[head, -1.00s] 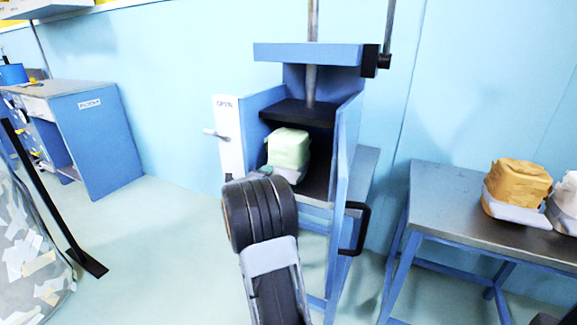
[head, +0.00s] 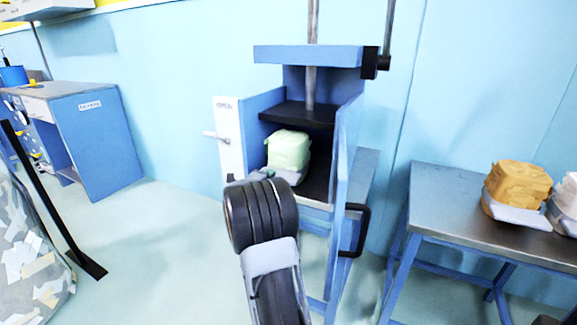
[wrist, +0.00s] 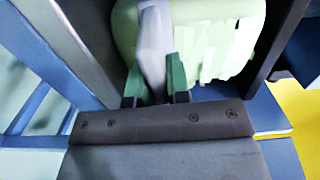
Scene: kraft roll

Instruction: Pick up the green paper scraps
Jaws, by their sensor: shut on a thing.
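The green paper scraps (head: 289,150) form a pale green block inside the blue press, resting on a light grey tray (head: 290,177). In the wrist view the scraps (wrist: 228,50) fill the upper middle, with loose strips on their face. My gripper (wrist: 156,82) has two green fingers, shut on a grey handle-like part of the tray (wrist: 154,40) in front of the scraps. In the head view my dark wrist hides most of the gripper and the tray's near end.
A table (head: 440,190) at right holds an orange block (head: 517,182) on a tray. A blue desk (head: 105,150) stands at left.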

